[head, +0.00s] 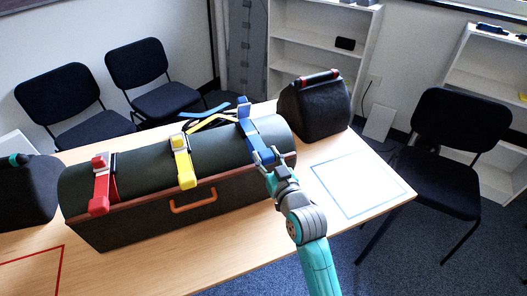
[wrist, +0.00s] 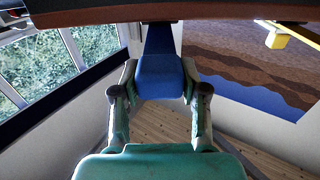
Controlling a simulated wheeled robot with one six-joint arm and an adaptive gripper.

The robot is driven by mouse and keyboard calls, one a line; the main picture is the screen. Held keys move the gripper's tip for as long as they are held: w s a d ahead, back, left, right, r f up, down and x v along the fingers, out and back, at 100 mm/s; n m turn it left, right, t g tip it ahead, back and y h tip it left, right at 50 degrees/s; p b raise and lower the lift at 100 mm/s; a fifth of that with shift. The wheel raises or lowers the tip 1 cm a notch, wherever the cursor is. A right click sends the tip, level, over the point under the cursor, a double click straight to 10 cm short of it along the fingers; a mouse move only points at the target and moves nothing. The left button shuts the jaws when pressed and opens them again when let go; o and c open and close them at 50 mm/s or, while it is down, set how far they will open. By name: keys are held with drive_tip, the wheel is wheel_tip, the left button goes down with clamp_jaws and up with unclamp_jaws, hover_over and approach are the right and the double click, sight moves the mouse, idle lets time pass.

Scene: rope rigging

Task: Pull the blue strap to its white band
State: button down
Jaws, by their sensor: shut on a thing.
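The blue strap (head: 249,127) runs over the right part of a dark, rounded chest (head: 145,180) with a brown rim. A blue buckle sits near the top of the strap, and a loose blue tail lies behind the chest. My gripper (head: 264,158) is at the strap's front lower end. In the wrist view, my gripper (wrist: 160,88) is shut on the blue end piece of the strap (wrist: 158,72), one finger on each side. I cannot make out a white band on the blue strap in either view.
A red strap (head: 100,188) and a yellow strap (head: 184,163) cross the chest to the left. An orange handle (head: 193,202) is on its front. Dark bags (head: 316,112) stand at both ends. A blue-outlined square (head: 362,184) on the table (head: 215,255) is empty.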

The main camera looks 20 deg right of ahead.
drive_tip(key=c, duration=0.6)
unclamp_jaws()
drive_tip(key=s, duration=1.2)
drive_tip(key=shift+d, duration=0.3)
drive_tip(key=s+f+m+g+h, duration=0.1)
drive_tip(key=s+f, duration=0.4)
drive_tip(key=s, duration=0.3)
drive_tip(key=s+f+g, duration=0.1)
drive_tip(key=s+f, duration=0.4)
drive_tip(key=s, duration=0.3)
drive_tip(key=s+a+g, duration=0.1)
drive_tip(key=s, duration=1.9)
